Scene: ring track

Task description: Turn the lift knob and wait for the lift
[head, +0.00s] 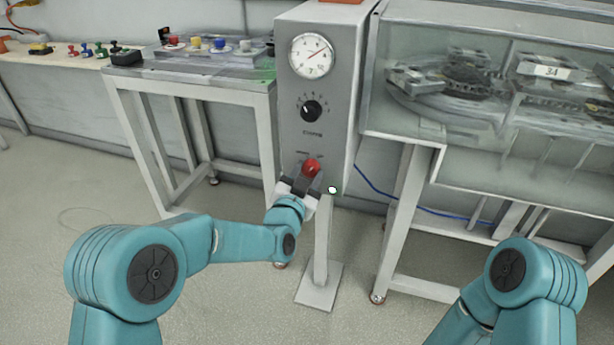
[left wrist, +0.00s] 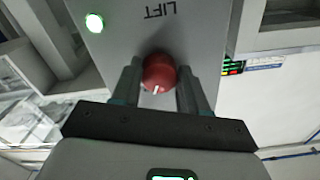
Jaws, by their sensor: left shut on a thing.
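The red lift knob (head: 312,168) is on the lower front of a grey control post (head: 325,90). In the left wrist view the knob (left wrist: 158,73) sits between the two fingers of my left gripper (left wrist: 160,85), under the word LIFT. A white mark shows on the knob's near side. In the head view my left gripper (head: 302,184) is at the knob, shut on it. A lit white-green lamp (left wrist: 95,22) shows on the panel, and a small white lamp (head: 332,190) shows beside the knob in the head view. My right gripper is out of view.
Above the knob are a black dial (head: 311,111) and a round gauge (head: 311,56). A clear-sided case (head: 480,110) with track parts stands to the right. A table (head: 190,82) with coloured pieces stands to the left. The floor in front is open.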

